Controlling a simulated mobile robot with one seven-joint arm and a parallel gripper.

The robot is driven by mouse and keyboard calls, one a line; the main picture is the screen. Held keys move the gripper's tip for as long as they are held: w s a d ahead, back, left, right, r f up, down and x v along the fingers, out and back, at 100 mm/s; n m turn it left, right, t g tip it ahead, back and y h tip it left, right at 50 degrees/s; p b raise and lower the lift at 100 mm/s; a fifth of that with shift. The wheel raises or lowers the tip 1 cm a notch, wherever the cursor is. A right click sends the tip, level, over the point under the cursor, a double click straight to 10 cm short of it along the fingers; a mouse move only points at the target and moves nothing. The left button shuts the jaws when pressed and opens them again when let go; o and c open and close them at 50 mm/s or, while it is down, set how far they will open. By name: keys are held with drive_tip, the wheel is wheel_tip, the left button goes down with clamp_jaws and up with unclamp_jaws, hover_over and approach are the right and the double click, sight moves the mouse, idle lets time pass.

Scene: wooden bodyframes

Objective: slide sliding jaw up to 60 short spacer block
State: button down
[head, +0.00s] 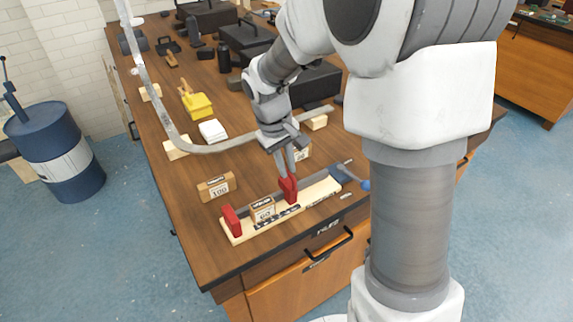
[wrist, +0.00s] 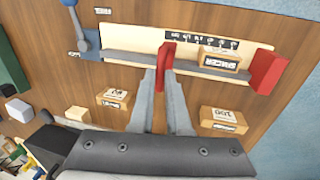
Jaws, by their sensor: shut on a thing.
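The red sliding jaw (head: 289,190) stands upright on the pale wooden vise base (head: 238,239). My gripper (head: 287,172) is shut on the sliding jaw from above. In the wrist view the sliding jaw (wrist: 166,52) is between my fingertips (wrist: 165,72). The short spacer block marked 60 (head: 263,211) sits on the base between the sliding jaw and the red fixed jaw (head: 231,221). In the wrist view a gap shows between the sliding jaw and the spacer block (wrist: 220,60). The spacer lies apart from the fixed jaw (wrist: 267,72) by a smaller gap.
A wooden block marked 100 (head: 216,187) lies behind the base. Another labelled block (wrist: 113,98) lies near my fingers. A blue-ended lever (head: 364,185) is at the base's right end. A curved metal strip (head: 205,149) lies farther back. The table's front edge is close.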

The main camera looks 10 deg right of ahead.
drive_tip(key=s+a, duration=0.2)
drive_tip(key=a, duration=0.5)
drive_tip(key=shift+s+a+b, duration=0.15)
drive_tip(key=shift+a+b, duration=0.05)
drive_tip(key=shift+b, duration=0.25)
drive_tip(key=c, duration=0.9)
unclamp_jaws()
drive_tip(key=shift+r, duration=0.15)
drive_tip(key=a+r, duration=0.1)
drive_tip(key=r, duration=0.4)
drive_tip(key=a+r+p, duration=0.1)
drive_tip(key=r, duration=0.5)
drive_tip(key=s+a+r+p, duration=0.1)
drive_tip(key=r, duration=0.5)
